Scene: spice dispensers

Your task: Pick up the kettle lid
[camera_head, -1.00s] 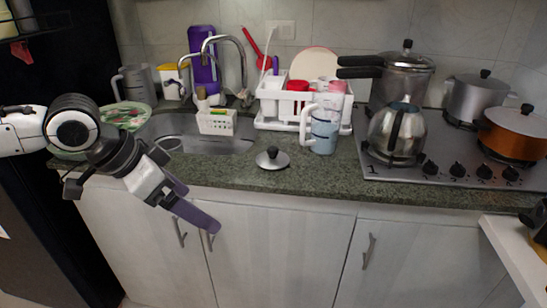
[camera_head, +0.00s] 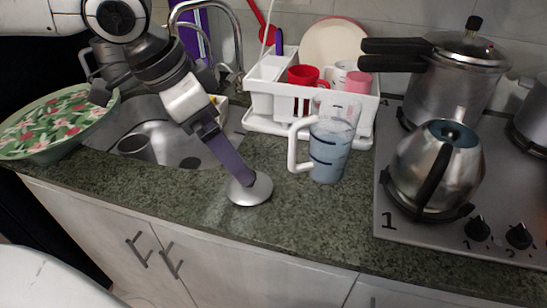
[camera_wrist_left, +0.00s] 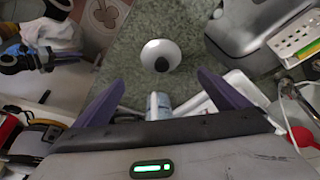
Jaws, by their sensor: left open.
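The kettle lid (camera_head: 258,192), a small silver disc with a black knob, lies on the green counter in front of the sink. In the left wrist view the lid (camera_wrist_left: 150,48) shows knob towards the camera, between the lines of the fingers and beyond their tips. My left gripper (camera_head: 241,175) points down over the lid and covers its knob in the head view. Its purple fingers (camera_wrist_left: 161,80) are spread with nothing between them; contact with the lid cannot be told. The steel kettle (camera_head: 412,158) stands on the stove, its top open. My right gripper is not in view.
A clear jug (camera_head: 330,155) with a white handle stands right of the lid. Behind it is a white dish rack (camera_head: 268,103). The sink (camera_head: 170,120) and a floral tray (camera_head: 55,122) are to the left. The stove (camera_head: 395,235) is at right. Counter in front of the jug is clear.

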